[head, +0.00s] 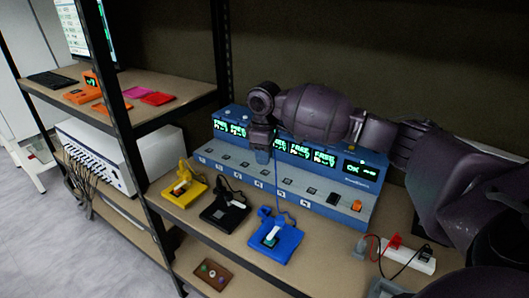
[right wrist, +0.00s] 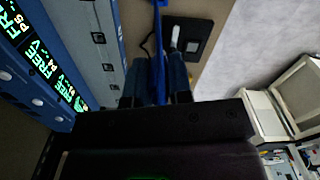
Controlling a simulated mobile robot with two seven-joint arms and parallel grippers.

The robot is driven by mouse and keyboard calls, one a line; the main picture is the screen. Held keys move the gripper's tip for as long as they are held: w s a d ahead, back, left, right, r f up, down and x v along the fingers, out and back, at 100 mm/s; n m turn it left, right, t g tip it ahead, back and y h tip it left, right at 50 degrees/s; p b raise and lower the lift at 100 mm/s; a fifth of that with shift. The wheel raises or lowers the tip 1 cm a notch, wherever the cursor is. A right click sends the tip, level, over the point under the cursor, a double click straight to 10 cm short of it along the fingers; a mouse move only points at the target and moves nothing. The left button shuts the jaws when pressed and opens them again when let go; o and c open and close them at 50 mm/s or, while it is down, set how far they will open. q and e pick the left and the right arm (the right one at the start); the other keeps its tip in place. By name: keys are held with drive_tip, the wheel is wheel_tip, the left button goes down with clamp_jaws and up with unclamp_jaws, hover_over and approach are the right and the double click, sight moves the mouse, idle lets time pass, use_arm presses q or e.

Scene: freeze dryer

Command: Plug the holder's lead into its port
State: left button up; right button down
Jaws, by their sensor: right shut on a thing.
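The blue holder (head: 277,243) sits on the shelf in front of the blue station (head: 330,190), with a white-handled tool standing in it. Its thin blue lead (head: 284,205) rises to my right gripper (head: 262,153). The right gripper is shut on the lead's end, above the station's row of small square ports (head: 265,174). In the right wrist view the blue lead (right wrist: 158,35) runs between the fingers (right wrist: 156,80); the plug tip is hidden. I cannot tell which port lies under it. My left gripper is out of view.
A yellow holder (head: 184,190) and a black holder (head: 225,210) with their own leads stand left of the blue one. A white power strip (head: 410,257) with cables lies at right. A dark shelf post (head: 130,130) stands at left.

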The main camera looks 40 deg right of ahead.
drive_tip(key=shift+f, duration=2.5)
wheel_tip(320, 180, down, 3)
drive_tip(key=shift+r+b, duration=0.15)
drive_tip(key=shift+b, duration=0.25)
drive_tip(key=w+d, duration=0.2)
drive_tip(key=d, duration=0.4)
drive_tip(key=shift+d, duration=0.2)
